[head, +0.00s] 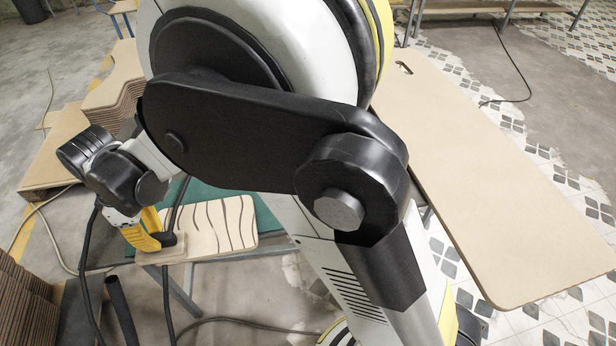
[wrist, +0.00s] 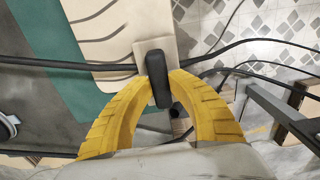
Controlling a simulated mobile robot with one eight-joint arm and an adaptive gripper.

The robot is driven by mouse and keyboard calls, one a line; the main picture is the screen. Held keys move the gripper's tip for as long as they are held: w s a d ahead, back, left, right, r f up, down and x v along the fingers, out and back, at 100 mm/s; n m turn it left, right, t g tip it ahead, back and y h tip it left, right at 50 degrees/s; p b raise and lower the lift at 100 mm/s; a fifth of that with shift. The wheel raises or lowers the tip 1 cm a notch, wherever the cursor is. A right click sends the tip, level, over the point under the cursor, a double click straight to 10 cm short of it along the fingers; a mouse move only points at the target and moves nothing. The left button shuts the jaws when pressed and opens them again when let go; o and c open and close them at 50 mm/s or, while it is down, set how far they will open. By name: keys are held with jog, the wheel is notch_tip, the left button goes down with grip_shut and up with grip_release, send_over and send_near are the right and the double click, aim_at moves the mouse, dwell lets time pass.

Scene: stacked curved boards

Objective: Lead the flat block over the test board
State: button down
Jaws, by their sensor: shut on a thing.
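The test board (head: 222,222) is a pale wooden board with several dark curved lines, lying on a table. It also shows in the wrist view (wrist: 92,22), at upper left. My gripper (head: 163,239) has yellow fingers, shut on the dark upright grip of the flat block (head: 161,254). In the wrist view the fingertips (wrist: 160,84) close around this grip, and the pale flat block (wrist: 157,48) shows beyond it. The block is at the board's left end in the head view, overlapping its edge in the picture. I cannot tell whether it touches the board.
A green mat (head: 203,194) lies beside the board on the dark table. Black cables run close by the gripper. Stacked curved boards (head: 116,82) stand at upper left and more stacked sheets (head: 25,310) at lower left. A large bare tabletop (head: 490,170) is at right.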

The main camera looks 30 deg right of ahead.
jog(key=shift+w+d+f, duration=0.1)
jog(key=shift+w+d, duration=0.1)
jog(key=shift+w, duration=0.35)
jog(key=shift+w+d, duration=0.15)
jog(key=shift+w, duration=0.4)
jog(key=shift+d, duration=0.1)
jog(key=shift+s+d, duration=0.2)
jog(key=shift+d, duration=0.55)
jog(key=shift+s+d, duration=0.2)
jog(key=shift+d, duration=0.55)
jog(key=shift+s+d+r, duration=0.1)
jog(key=shift+s+d, duration=0.1)
jog(key=shift+d, duration=0.6)
jog(key=shift+s+d+r, duration=0.1)
jog(key=shift+s+d, duration=0.1)
jog(key=shift+d, duration=0.55)
jog(key=shift+s+d+f, duration=0.1)
jog(key=shift+s+d, duration=0.15)
jog(key=shift+d, duration=0.55)
jog(key=shift+s+d+f, duration=0.1)
jog(key=shift+s+d, duration=0.15)
jog(key=shift+d, duration=0.5)
